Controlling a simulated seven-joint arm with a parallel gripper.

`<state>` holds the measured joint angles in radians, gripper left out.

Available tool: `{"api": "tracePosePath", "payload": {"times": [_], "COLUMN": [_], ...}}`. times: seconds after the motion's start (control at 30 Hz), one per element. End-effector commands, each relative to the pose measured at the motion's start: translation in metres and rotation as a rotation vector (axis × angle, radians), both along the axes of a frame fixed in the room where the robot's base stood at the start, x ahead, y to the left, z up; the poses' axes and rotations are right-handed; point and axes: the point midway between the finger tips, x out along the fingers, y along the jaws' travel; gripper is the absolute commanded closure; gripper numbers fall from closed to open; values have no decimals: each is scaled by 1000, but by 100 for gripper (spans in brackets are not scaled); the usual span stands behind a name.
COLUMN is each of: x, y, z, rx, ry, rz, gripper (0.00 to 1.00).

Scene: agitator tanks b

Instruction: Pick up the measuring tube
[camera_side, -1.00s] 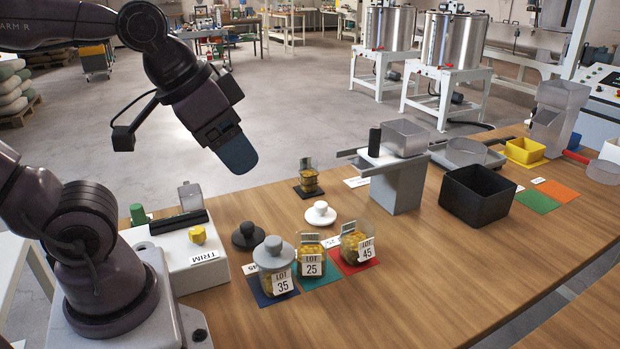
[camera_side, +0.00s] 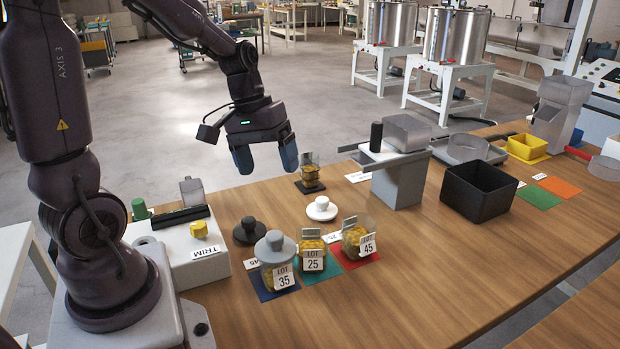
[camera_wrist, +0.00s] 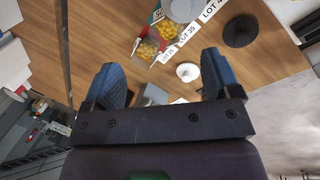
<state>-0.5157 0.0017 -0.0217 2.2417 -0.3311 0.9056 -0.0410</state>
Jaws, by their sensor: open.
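My gripper (camera_side: 266,160) is open and empty, its two blue fingers pointing down above the far edge of the table. In the wrist view the open fingers (camera_wrist: 162,72) stand on either side of the table scene. No item is clearly labelled as the measuring tube. A grey shape (camera_wrist: 154,95) between the fingers is too unclear to name.
Jars LOT 35 (camera_side: 278,263), LOT 25 (camera_side: 312,257) and LOT 45 (camera_side: 358,240) stand on coloured mats. A white lid (camera_side: 321,209) and a black lid (camera_side: 249,231) lie behind them. A grey stand (camera_side: 397,184) and a black bin (camera_side: 477,190) are right. The front right table is clear.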

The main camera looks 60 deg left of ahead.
Motion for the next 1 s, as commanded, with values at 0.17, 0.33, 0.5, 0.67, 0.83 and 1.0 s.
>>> {"api": "tracePosePath", "payload": {"times": [0.17, 0.33, 0.5, 0.67, 0.83, 1.0], "x": [31, 57, 73, 80, 97, 110], "y": [44, 94, 153, 217, 274, 303], "z": [-44, -92, -146, -199, -219, -198], "rx": [-234, -465, -713, -970, -1222, -1354], "ry": [48, 55, 28, -42, -170, -258], "rz": [349, 714, 1111, 1509, 1813, 1919], "gripper": [17, 17, 17, 17, 17, 17]}}
